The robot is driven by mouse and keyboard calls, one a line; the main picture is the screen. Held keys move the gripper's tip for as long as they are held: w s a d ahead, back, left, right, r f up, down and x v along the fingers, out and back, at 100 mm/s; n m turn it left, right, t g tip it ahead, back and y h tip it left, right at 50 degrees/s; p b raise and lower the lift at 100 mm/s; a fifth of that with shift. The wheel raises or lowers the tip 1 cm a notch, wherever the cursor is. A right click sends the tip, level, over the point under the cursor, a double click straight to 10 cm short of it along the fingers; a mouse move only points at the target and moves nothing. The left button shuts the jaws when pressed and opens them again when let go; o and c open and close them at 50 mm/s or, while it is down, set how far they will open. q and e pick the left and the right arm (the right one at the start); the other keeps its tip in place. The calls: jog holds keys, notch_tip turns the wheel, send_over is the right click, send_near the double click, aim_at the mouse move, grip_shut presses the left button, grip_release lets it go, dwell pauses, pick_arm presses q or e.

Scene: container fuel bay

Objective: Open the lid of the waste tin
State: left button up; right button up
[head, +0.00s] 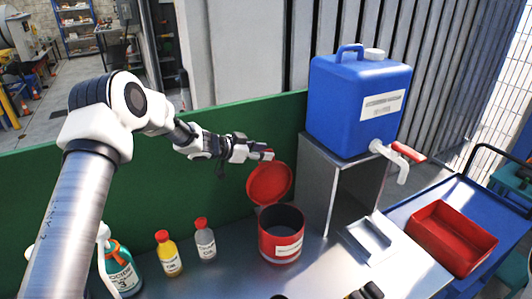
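The waste tin (281,246) is a red, round tin with a white label, standing on the grey bench. Its red lid (269,184) is swung up at the back, and the dark inside of the tin shows. My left gripper (268,155) is just above the lid's upper edge, against the green panel. Its fingers look close together, but I cannot tell whether they are shut or whether they touch the lid.
A blue canister (358,104) with a tap stands on a metal stand (342,183) right of the tin. Yellow-filled (168,256) and clear (205,243) red-capped bottles and a teal spray bottle (121,272) stand left. A red tray (452,237) sits on a blue cart. Small dark objects show at the bottom edge.

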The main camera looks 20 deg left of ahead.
pick_arm(q)
jog(key=v, duration=1)
jog(key=shift+s, duration=0.2)
jog(key=shift+w, duration=0.15)
jog(key=shift+a+f, duration=0.1)
